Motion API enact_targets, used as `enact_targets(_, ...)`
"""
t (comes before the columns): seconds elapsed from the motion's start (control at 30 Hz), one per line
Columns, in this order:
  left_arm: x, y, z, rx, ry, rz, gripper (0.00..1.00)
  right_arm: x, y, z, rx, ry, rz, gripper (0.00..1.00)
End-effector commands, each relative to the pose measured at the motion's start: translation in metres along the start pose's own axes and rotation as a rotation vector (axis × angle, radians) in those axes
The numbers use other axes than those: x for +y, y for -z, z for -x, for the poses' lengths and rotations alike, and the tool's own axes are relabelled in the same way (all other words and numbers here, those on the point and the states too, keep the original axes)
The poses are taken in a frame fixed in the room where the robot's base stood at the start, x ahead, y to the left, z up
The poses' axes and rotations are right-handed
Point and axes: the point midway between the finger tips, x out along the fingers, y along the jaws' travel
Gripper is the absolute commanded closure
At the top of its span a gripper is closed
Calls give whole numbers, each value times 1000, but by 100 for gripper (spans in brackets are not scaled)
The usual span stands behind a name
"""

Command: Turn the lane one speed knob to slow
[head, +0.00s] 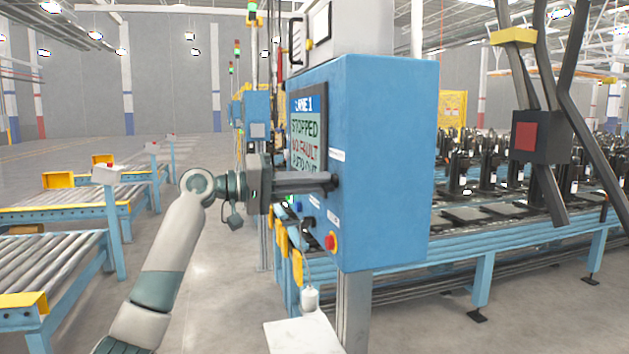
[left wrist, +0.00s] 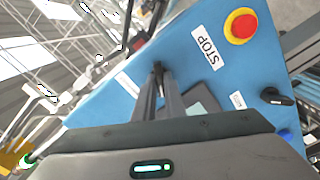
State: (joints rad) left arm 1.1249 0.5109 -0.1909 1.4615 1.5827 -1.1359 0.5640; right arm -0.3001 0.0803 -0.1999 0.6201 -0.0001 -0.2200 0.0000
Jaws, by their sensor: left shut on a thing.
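The blue lane 1 control box (head: 390,160) stands in the middle of the head view. Its screen (head: 306,130) reads LANE 1, STOPPED. My left gripper (head: 328,181) reaches from the left across the panel, with its fingers shut on a small dark knob (head: 335,184) below a white label. In the left wrist view the narrow fingers (left wrist: 161,78) close around this dark knob (left wrist: 158,67). Most of the knob is hidden by the fingers, so its pointing direction cannot be read. My right gripper is not in view.
A red stop button (left wrist: 241,26) and a black selector (left wrist: 277,96) sit on the same panel, apart from the fingers. A dark hanging frame (head: 540,135) is at right, before a conveyor with several compressors (head: 490,170). Roller conveyors (head: 55,260) stand at left; the floor between is clear.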

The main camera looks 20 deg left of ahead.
Motion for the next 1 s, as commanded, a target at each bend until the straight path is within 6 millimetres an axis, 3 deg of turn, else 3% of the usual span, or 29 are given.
enact_targets(0.4,2,2,1,6,-3,9,100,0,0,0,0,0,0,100)
enact_targets(0.43,2,2,1,6,-3,9,83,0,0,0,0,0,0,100)
enact_targets(0.5,2,2,1,5,-3,9,71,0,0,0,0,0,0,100)
enact_targets(1.0,-1,0,9,3,-1,8,71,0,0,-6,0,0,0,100)
